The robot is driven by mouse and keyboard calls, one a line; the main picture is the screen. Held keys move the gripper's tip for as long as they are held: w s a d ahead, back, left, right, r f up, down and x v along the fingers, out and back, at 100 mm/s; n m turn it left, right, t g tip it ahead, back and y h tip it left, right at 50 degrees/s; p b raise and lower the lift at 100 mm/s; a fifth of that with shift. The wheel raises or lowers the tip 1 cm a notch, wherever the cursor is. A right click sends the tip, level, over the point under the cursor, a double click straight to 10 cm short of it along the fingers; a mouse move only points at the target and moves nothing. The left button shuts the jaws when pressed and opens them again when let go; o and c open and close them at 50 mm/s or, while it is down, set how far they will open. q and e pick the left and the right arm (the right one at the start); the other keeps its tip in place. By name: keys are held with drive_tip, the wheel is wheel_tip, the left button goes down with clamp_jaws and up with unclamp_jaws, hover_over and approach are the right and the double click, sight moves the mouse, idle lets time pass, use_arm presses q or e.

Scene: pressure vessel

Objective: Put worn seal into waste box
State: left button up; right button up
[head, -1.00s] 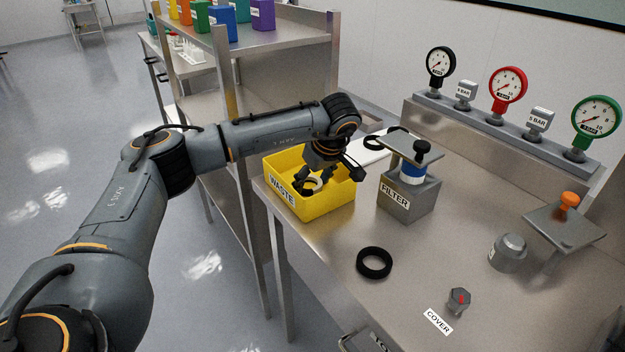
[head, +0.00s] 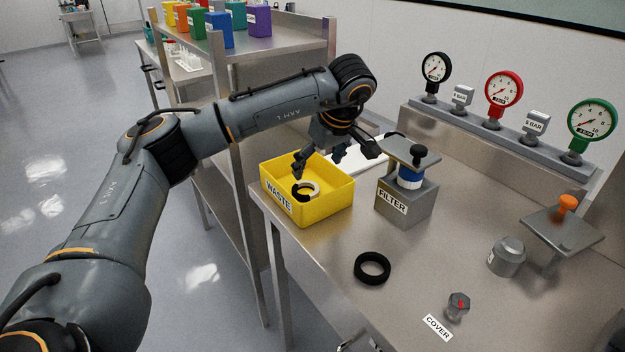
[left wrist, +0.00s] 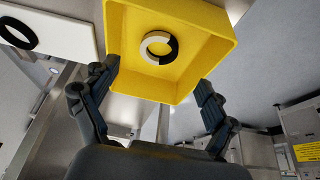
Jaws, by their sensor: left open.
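The worn seal (head: 316,188), a ring part cream and part black, lies flat on the floor of the yellow waste box (head: 328,207). In the left wrist view the seal (left wrist: 147,45) is inside the box (left wrist: 120,70), apart from the walls. My left gripper (head: 320,163) is above the box with its fingers spread and empty. In the left wrist view its fingers stand apart on either side of the box, clear of the seal. My right gripper is not in view.
A black ring (head: 373,280) lies on the steel table. The FILTER block (head: 405,205) stands right of the box. A white board (left wrist: 62,28) with another black ring (left wrist: 33,36) is beside the box. A grey cap (head: 506,258) and gauges stand further right.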

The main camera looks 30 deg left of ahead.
use_arm(q)
drive_tip(key=v, duration=0.3)
drive_tip(key=shift+r, duration=0.2)
idle(0.4)
